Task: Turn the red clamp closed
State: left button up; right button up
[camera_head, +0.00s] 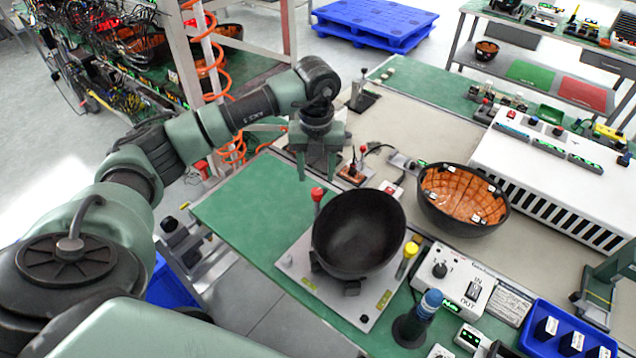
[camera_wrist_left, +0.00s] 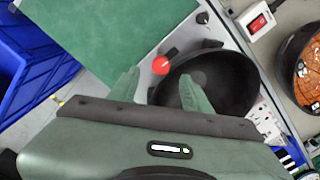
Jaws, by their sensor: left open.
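The red clamp (camera_head: 317,194) has a red knob on an upright post, at the back left of a pale metal plate (camera_head: 295,262). It stands beside a black bowl (camera_head: 358,232) on the plate. In the left wrist view the red knob (camera_wrist_left: 160,66) shows between the fingers, left of the bowl (camera_wrist_left: 232,85). My left gripper (camera_head: 318,172) is open and empty, pointing down above and behind the knob, apparently apart from it. The clamp's lower part is mostly hidden by the bowl. A sage-green piece at the right edge looks like my right gripper (camera_head: 600,290); its fingers are unclear.
A yellow knob (camera_head: 410,250) stands at the bowl's right, and a blue-topped post (camera_head: 430,303) in front. A copper-lined bowl (camera_head: 462,195), a control box (camera_head: 460,280) and a blue bin (camera_head: 560,343) lie to the right. Green mat (camera_head: 240,210) at left is clear.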

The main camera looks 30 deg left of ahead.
aim_at(317, 191)
pick_arm(q)
jog(key=shift+f+p, duration=0.75)
jog(key=shift+f, duration=2.05)
jog(key=shift+w, duration=0.1)
grip_shut()
